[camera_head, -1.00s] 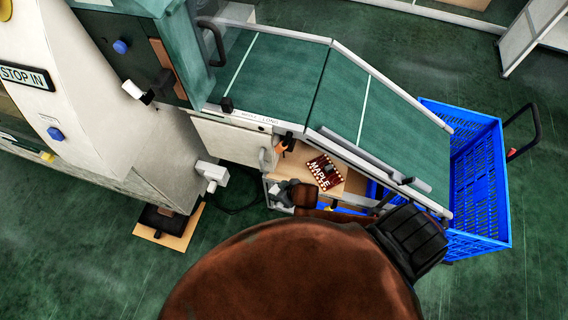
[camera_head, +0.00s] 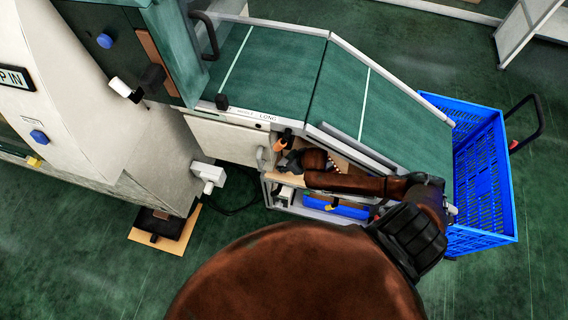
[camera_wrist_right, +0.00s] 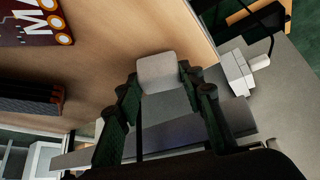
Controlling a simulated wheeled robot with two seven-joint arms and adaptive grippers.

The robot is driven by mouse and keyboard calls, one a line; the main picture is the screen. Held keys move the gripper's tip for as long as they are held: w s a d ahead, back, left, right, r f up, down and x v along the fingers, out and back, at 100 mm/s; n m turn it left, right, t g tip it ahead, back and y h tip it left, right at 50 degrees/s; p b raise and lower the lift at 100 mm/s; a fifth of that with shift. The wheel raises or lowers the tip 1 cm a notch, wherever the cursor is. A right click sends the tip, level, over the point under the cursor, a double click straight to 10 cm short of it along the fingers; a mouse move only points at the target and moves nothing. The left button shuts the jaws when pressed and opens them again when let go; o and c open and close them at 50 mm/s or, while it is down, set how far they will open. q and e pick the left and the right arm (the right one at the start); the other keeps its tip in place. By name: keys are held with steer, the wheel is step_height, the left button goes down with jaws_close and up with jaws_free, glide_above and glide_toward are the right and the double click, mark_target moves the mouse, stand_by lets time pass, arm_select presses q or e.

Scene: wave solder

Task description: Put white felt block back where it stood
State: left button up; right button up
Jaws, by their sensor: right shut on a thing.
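The white felt block (camera_wrist_right: 158,74) shows in the right wrist view as a pale rounded square between my right fingertips. My right gripper (camera_wrist_right: 162,88) is shut on it, with a dark finger on each side. Behind the block is the light wooden shelf (camera_wrist_right: 140,28); I cannot tell whether the block touches it. In the head view my right gripper (camera_head: 288,161) is over the left part of this shelf, below the sloping conveyor, and the block cannot be made out. My left gripper is not in view.
A dark red card (camera_wrist_right: 30,22) with white letters and a dark ribbed object (camera_wrist_right: 30,98) lie on the shelf. An orange-and-black item (camera_head: 281,142) is close to my gripper. A blue crate (camera_head: 484,180) stands at right. A white box (camera_head: 208,174) juts from the machine.

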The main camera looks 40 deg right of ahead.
steer(key=shift+w+f, duration=0.1)
steer(key=shift+f, duration=0.05)
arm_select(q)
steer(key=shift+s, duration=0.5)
arm_select(e)
steer(key=o, duration=0.6)
steer(key=shift+f, duration=0.1)
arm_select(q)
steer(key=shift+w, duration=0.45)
arm_select(e)
steer(key=o, duration=0.4)
